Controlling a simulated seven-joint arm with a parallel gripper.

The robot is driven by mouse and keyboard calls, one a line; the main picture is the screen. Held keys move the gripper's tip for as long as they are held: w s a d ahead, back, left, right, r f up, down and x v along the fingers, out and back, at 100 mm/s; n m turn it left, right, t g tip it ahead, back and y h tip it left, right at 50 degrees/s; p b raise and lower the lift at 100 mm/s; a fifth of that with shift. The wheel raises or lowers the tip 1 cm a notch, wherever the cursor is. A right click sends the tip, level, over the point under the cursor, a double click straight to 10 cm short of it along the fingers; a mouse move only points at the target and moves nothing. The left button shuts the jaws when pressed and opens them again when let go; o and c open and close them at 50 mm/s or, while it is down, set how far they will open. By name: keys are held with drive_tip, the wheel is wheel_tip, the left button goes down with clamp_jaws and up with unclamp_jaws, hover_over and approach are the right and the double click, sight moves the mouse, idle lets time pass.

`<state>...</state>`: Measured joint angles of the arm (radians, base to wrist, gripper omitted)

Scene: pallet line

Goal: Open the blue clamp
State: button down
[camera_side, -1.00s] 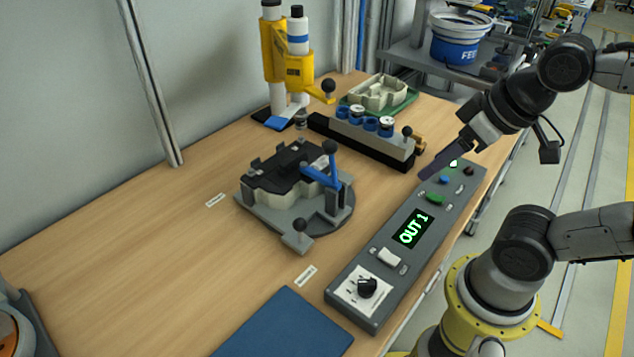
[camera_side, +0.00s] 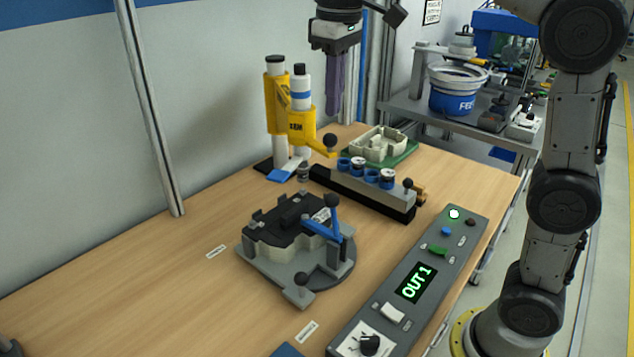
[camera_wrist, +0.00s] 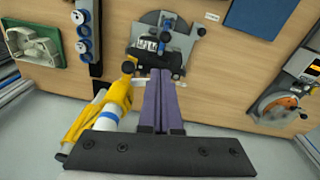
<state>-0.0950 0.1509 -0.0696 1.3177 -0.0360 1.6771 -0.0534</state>
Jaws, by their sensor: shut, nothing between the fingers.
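The blue clamp (camera_side: 325,229) is a blue lever with a black ball knob, mounted on the right side of a grey round fixture (camera_side: 312,283). Its handle stands up at a tilt, and a blue arm reaches toward the dark part (camera_side: 287,219) seated in the fixture. My gripper (camera_side: 332,108) points down, high above the table behind the fixture, well apart from the clamp. Its purple fingers (camera_wrist: 158,84) are shut with nothing between them.
A yellow press-like stand (camera_side: 276,92) is at the back, close to my gripper. A black rail with blue-ringed pieces (camera_side: 365,190) and a green tray (camera_side: 385,158) stand right of it. A control panel (camera_side: 399,312) reads OUT 1.

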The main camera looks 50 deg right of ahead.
drive_tip(key=w+a+f+g, duration=0.1)
drive_tip(key=w+a+f, duration=0.1)
drive_tip(key=w+f, duration=0.45)
drive_tip(key=s+f, duration=0.4)
drive_tip(key=f, duration=0.6)
drive_tip(key=shift+d+n, duration=0.3)
drive_tip(key=shift+d, duration=0.15)
drive_tip(key=shift+s, duration=0.15)
drive_tip(key=shift+s, duration=0.3)
